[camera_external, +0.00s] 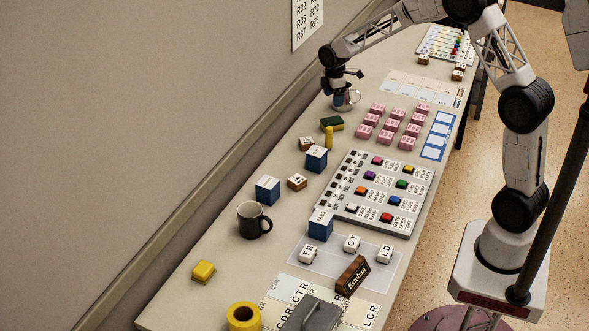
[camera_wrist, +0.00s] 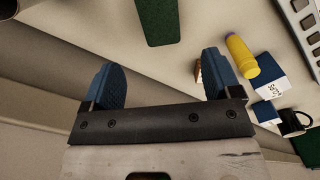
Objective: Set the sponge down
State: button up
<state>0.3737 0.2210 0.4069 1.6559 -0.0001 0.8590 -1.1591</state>
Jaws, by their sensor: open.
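The sponge (camera_external: 332,123), dark green with a yellow layer, lies on the long table near the wall side. In the wrist view its green face (camera_wrist: 157,20) shows at the top, cut off by the frame edge, beyond my fingertips. My gripper (camera_external: 341,94) is above the table, farther along it than the sponge and apart from it. In the wrist view the two blue fingers of my gripper (camera_wrist: 160,68) stand wide apart with nothing between them.
Pink blocks (camera_external: 388,124) stand to the right.

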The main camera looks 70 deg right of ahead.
jog(key=shift+r, duration=0.15)
dwell(0.5)
jog(key=s+a+r+m+t, duration=0.1)
jog(key=s+a+r+m, duration=0.3)
jog(key=s+a+r, duration=1.4)
jog(key=s+a+m, duration=0.2)
jog(key=s+a, duration=0.3)
jog(key=s, duration=0.9)
jog(key=s+a+m+t, duration=0.1)
jog(key=s+a+m, duration=0.2)
jog(key=s, duration=1.1)
jog(key=shift+s+a+r+t, duration=0.25)
jog(key=shift+a+r+t, duration=0.05)
jog(key=shift+a, duration=1.4)
dwell(1.1)
